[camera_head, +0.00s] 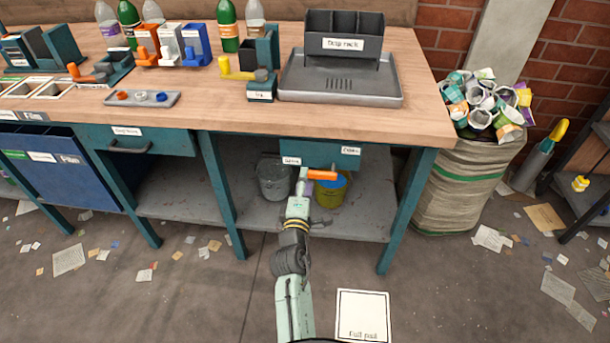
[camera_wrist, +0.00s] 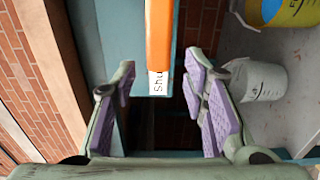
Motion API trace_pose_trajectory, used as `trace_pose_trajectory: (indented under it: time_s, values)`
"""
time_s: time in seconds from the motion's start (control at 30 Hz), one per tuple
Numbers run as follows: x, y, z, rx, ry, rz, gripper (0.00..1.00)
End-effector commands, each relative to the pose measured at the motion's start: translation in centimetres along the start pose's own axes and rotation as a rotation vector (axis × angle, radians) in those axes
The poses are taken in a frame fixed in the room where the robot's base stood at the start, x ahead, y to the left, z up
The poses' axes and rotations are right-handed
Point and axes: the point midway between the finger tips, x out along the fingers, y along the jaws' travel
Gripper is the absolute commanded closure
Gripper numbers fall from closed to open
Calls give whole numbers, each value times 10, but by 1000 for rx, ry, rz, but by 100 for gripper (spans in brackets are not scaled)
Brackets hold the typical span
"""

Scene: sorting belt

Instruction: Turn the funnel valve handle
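An orange handle (camera_head: 322,175), which looks like the valve handle, shows below the bench front and points sideways. It also shows in the wrist view (camera_wrist: 159,38), running down from the top edge. A white label starting "Shu" (camera_wrist: 158,83) shows at its lower end. My gripper (camera_head: 303,176) is at the handle's left end in the head view. In the wrist view my gripper (camera_wrist: 160,90) is open, with purple-padded fingers on both sides of the label and handle end. I see no contact and cannot tell the depth gap. No funnel can be made out.
Two small labels, left (camera_head: 291,161) and right (camera_head: 350,151), are on the bench front. A grey bucket (camera_head: 274,181) and a yellow bucket (camera_head: 331,190) stand on the lower shelf (camera_head: 355,222). A teal bench leg (camera_head: 406,210) is to the right.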

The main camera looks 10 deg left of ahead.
Motion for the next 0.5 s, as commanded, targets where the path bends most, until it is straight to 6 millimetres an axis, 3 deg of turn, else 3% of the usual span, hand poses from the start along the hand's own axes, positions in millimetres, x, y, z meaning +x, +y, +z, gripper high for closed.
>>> trace_pose_trajectory:
  time_s: [0.2, 0.5]
  values:
    - [-32, -1, 0, -1, 0, -2, 60]
    - [-40, 0, 0, 0, 0, 0, 60]
